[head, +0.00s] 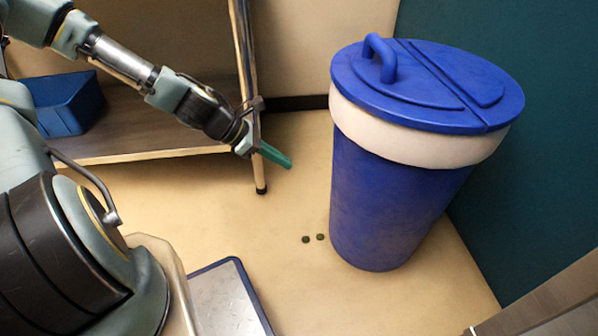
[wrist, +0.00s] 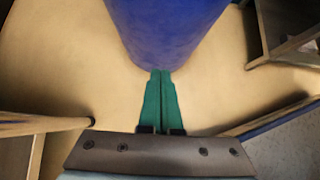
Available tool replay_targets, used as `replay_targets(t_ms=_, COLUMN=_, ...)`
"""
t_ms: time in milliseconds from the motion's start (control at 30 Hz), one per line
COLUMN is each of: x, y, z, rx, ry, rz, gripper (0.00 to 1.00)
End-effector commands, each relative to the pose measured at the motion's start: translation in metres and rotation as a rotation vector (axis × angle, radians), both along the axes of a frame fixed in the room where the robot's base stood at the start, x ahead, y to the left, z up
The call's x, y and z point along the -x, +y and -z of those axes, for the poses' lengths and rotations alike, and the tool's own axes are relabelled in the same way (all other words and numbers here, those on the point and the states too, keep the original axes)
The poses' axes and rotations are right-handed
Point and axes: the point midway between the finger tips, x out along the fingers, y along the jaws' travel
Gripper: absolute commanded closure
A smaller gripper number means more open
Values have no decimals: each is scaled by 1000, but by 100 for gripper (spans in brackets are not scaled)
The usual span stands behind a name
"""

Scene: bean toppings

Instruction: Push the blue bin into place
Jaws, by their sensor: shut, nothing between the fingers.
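The blue bin (head: 390,195) is a tall round bin with a white band below its rim and a blue lid (head: 430,85) with a looped handle. It stands upright on the floor near the green wall. My gripper (head: 288,163) is to the left of the bin in the head view, with a visible gap between them, and its green fingers are shut with nothing between them. In the wrist view the fingers (wrist: 161,75) point toward the bin's lower side (wrist: 165,30). Their tips overlap its lower edge there, and contact cannot be told from that view.
A shelf unit with a wooden board (head: 140,125) and metal legs stands at the left, close to my arm. A small blue box (head: 65,103) sits on it. A teal wall (head: 540,150) stands at the right.

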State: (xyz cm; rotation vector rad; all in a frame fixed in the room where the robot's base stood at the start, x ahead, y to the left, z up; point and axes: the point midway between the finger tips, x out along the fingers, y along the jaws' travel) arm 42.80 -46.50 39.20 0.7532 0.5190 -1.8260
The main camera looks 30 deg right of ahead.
Motion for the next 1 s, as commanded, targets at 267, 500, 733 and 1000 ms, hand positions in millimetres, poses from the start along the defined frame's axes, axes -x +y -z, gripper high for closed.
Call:
replay_targets(t_ms=267, x=12, y=-29, z=36, rx=0, ry=-1, rz=6, gripper=100)
replay_targets(t_ms=500, x=25, y=-61, z=70, rx=-1, ry=0, rz=6, gripper=100)
replay_targets(t_ms=733, x=35, y=-89, z=69, rx=-1, ry=-5, rz=6, gripper=100)
replay_targets(t_ms=1000, x=38, y=-98, z=66, rx=-1, ry=-3, rz=3, gripper=100)
